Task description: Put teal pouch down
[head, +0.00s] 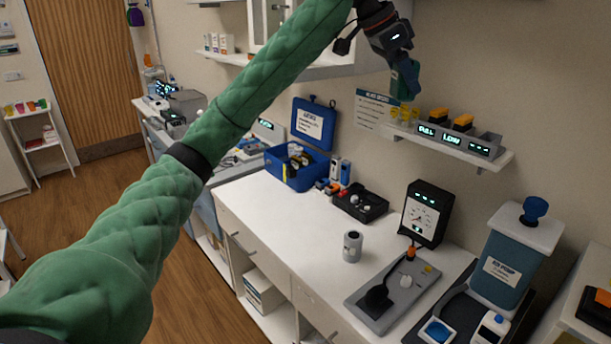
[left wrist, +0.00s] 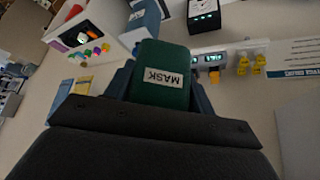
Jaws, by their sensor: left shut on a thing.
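The teal pouch (head: 406,82) is in my left gripper (head: 402,66), high by the wall and just above the left end of the wall shelf (head: 445,147). In the left wrist view the pouch (left wrist: 158,97) shows dark green with a white MASK label, upside down. The fingers of my left gripper (left wrist: 160,90) are shut on it, one on each side. I cannot tell whether the pouch touches anything below it. My right gripper is not in view.
The shelf holds small yellow items (head: 400,115) and bins with lit displays (head: 452,140). Below, the white counter (head: 300,215) carries a blue open case (head: 290,170), a grey can (head: 352,246), a black gauge box (head: 427,213) and a blue tank (head: 503,270).

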